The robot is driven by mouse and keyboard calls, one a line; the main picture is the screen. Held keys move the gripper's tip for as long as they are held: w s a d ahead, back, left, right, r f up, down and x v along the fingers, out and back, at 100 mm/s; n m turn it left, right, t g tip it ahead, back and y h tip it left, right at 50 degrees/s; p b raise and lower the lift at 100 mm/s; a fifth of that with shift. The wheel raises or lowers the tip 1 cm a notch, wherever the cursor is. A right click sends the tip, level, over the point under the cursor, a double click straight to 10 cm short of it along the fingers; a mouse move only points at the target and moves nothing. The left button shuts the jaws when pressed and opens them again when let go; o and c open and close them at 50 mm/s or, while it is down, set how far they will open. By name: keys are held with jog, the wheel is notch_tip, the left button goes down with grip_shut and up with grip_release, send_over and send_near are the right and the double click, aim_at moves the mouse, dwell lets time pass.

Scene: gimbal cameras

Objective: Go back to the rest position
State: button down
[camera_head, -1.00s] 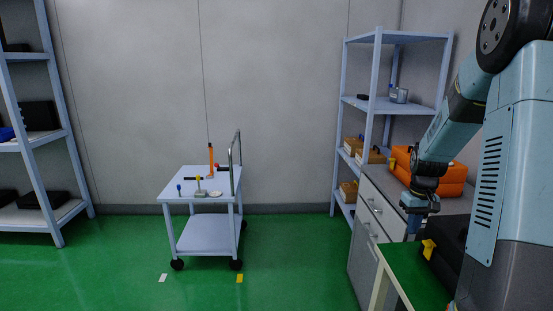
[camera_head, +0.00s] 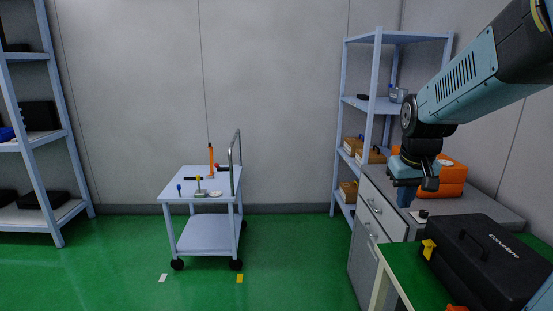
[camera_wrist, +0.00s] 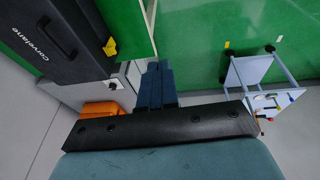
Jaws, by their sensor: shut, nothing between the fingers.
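My gripper (camera_head: 404,197) hangs over the grey cabinet in the head view, pointing down, with its blue fingers together and nothing between them. In the wrist view the blue fingers (camera_wrist: 158,82) also lie side by side, closed and empty. My arm reaches in from the upper right of the head view. No object is in contact with the fingers.
A black case (camera_head: 490,258) with a yellow latch lies on the green-topped table (camera_head: 395,262) below. A shelf (camera_head: 415,102) stands behind. A white trolley (camera_head: 205,183) with tools stands left, with open green floor between.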

jog(key=s+a+r+t, duration=0.1)
jog(key=s+a+r, duration=0.1)
jog(key=s, duration=0.5)
jog(key=s+a+r+t, duration=0.1)
jog(key=s+a+r, duration=0.1)
jog(key=s+a, duration=0.2)
jog(key=s, duration=0.3)
jog(key=shift+r+t+y, duration=0.3)
jog(key=shift+t+y, duration=0.1)
jog(key=c, duration=1.8)
grip_release()
